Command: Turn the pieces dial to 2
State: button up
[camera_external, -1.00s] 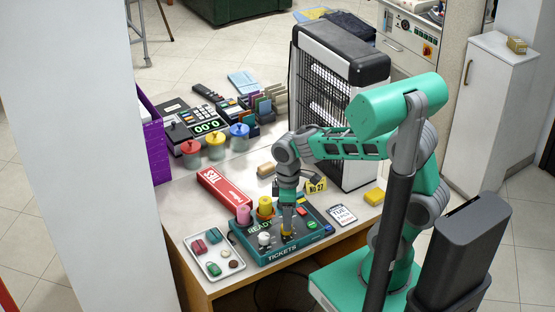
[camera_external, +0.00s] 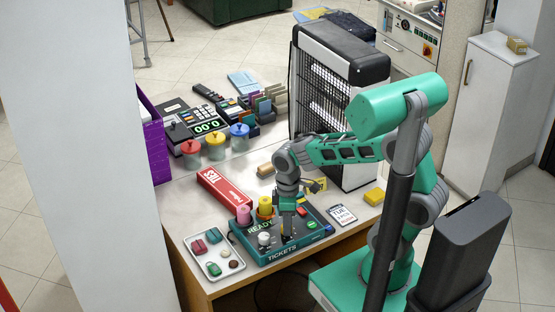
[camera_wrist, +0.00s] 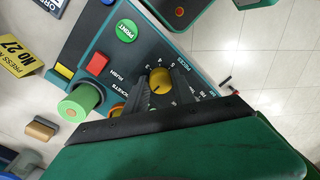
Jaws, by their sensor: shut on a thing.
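The ticket machine (camera_external: 300,246) is a dark panel with a teal edge, marked TICKETS, near the front of the counter. The yellow pieces dial (camera_wrist: 161,82) shows in the wrist view with a dark pointer line, beside the label PIECES. My gripper (camera_wrist: 160,92) points down with one finger on each side of the dial, closed on it. Part of the dial's number scale is hidden by the fingers, and I cannot read the setting surely. In the outside view my gripper (camera_external: 288,233) stands on the panel and hides the dial.
A red button (camera_wrist: 97,64) and green PRINT button (camera_wrist: 126,31) are close by. A tray (camera_external: 213,264) lies left; a card (camera_external: 341,216) lies right.

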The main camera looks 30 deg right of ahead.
grip_shut()
jog(key=shift+m, duration=0.3)
jog(key=shift+m+p, duration=0.45)
jog(key=shift+m, duration=0.75)
jog(key=m+p, duration=0.1)
jog(key=m, duration=0.4)
jog(key=shift+a+m, duration=0.1)
jog(key=shift+m, duration=0.2)
jog(key=o, duration=1)
grip_release()
